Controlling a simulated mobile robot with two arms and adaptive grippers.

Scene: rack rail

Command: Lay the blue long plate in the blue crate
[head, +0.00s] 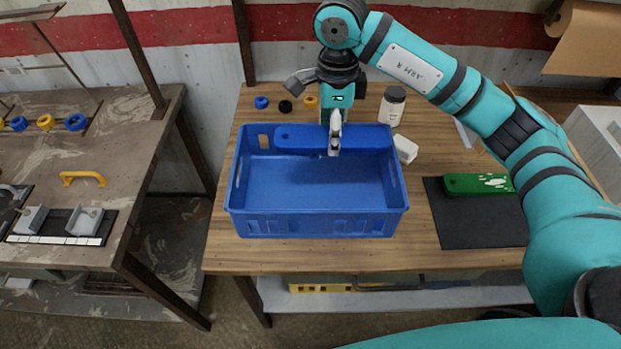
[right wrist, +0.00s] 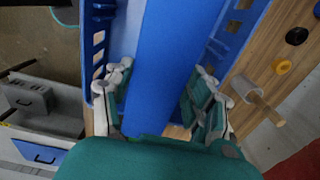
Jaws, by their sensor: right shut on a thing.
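The blue crate (head: 315,224) stands on the wooden table in the head view; its slotted walls (right wrist: 98,45) also show in the right wrist view. The blue long plate (head: 295,139) lies lengthwise along the crate's far side, within its outline. I cannot tell whether it touches the crate floor. My right gripper (head: 335,148) points down and is shut on the plate near its middle. In the right wrist view the plate (right wrist: 170,60) runs between the fingers of the right gripper (right wrist: 160,95). My left gripper is not in view.
A dark mat (head: 470,225) with a green plate (head: 465,184) lies right of the crate. A white-labelled jar (head: 392,106) and a small white block (head: 405,149) stand near its far right corner. Several small rings, including a blue one (head: 262,102), lie behind it.

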